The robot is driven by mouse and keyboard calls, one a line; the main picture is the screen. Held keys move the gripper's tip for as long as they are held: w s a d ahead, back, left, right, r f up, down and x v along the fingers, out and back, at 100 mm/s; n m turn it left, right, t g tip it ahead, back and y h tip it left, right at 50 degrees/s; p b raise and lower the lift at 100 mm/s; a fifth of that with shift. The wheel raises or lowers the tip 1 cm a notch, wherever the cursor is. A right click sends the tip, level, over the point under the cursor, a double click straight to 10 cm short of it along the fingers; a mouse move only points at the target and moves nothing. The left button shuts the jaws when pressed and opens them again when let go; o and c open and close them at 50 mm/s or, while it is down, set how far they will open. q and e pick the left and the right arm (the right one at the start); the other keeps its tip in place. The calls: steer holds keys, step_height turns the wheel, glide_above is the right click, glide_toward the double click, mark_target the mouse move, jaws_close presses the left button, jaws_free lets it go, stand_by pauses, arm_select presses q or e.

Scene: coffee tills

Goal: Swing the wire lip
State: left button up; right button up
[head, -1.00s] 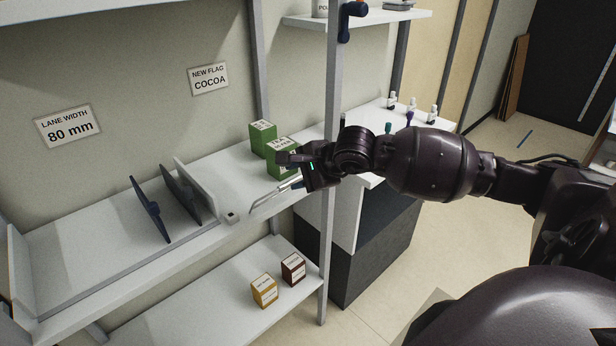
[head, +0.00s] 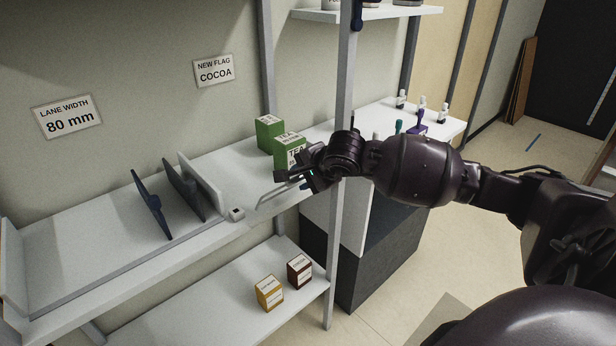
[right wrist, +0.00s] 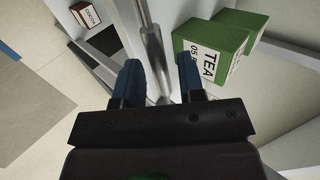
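The wire lip (head: 272,199) is a thin pale wire loop at the front edge of the upper shelf (head: 100,235), left of the upright post. Its right part runs in behind my right gripper (head: 290,174). The right gripper is just in front of the green tea boxes (head: 288,149). In the right wrist view its two blue fingers (right wrist: 160,82) stand apart. A grey metal rod shows between and beyond them; I cannot tell whether they touch it. A tea box (right wrist: 212,48) is close beyond the right-hand finger. My left gripper is not in view.
The upright post (head: 338,240) stands close to my right gripper. Dark dividers (head: 152,205) and a pale one (head: 200,182) stand on the upper shelf. A yellow box (head: 269,293) and a brown cocoa box (head: 299,271) sit on the lower shelf. A counter with bottles (head: 445,125) is at right.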

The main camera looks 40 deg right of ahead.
steer(key=shift+w+f, duration=0.4)
steer(key=shift+f, duration=0.25)
steer(key=shift+r, duration=0.2)
steer(key=shift+c, duration=1.3)
steer(key=shift+r, duration=0.15)
jaws_close()
steer(key=shift+w+r, duration=0.1)
steer(key=shift+w, duration=0.05)
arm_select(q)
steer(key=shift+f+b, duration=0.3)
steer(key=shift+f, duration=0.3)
arm_select(e)
steer(key=shift+w+a+r, duration=0.1)
steer(key=shift+w+r, duration=0.15)
steer(key=shift+w, duration=0.3)
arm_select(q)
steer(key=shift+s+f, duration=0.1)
arm_select(e)
steer(key=shift+w, duration=0.1)
